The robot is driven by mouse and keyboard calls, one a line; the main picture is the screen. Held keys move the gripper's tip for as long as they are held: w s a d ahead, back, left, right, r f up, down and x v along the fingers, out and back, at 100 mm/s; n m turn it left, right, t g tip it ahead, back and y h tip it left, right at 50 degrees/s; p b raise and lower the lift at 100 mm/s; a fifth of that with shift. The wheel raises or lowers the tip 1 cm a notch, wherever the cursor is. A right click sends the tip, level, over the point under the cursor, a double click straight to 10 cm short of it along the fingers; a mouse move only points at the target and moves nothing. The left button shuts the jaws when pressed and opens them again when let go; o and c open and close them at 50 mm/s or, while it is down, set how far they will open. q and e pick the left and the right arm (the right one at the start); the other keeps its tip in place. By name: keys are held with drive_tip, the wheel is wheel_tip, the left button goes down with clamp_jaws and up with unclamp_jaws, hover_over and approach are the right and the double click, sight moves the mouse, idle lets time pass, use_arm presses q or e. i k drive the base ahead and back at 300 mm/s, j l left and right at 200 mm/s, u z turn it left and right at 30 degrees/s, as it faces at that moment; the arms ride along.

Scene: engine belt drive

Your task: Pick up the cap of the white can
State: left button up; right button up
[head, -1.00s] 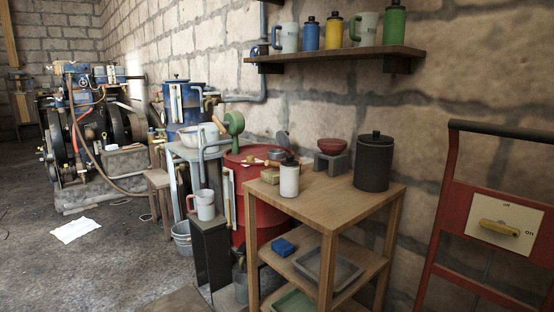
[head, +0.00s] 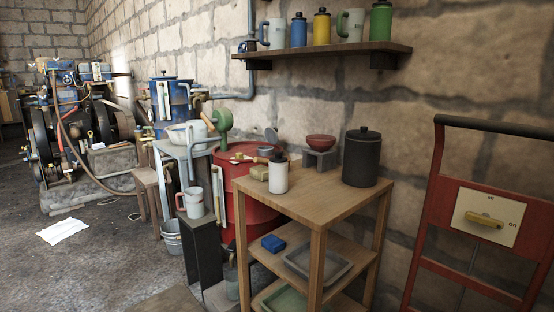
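The white can (head: 278,178) stands upright near the left edge of the wooden stand's top. Its dark cap (head: 279,155) sits on top of the can. Neither of my grippers shows in the head view.
The wooden stand (head: 308,203) also carries a large black canister (head: 362,158), a red bowl (head: 321,142) on a grey block and a tan block (head: 259,172). A red drum (head: 262,214) stands behind it. A red frame with a switch panel (head: 487,216) is at right. Floor is open at left.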

sight(278, 158)
drive_tip(key=i+j+z, duration=0.15)
drive_tip(key=i+j, duration=0.25)
drive_tip(key=i+j+z, duration=0.1)
drive_tip(key=i+j, duration=0.25)
drive_tip(key=j, duration=0.2)
drive_tip(key=i+j+z, duration=0.15)
drive_tip(key=i+j, duration=0.2)
drive_tip(key=j, duration=0.2)
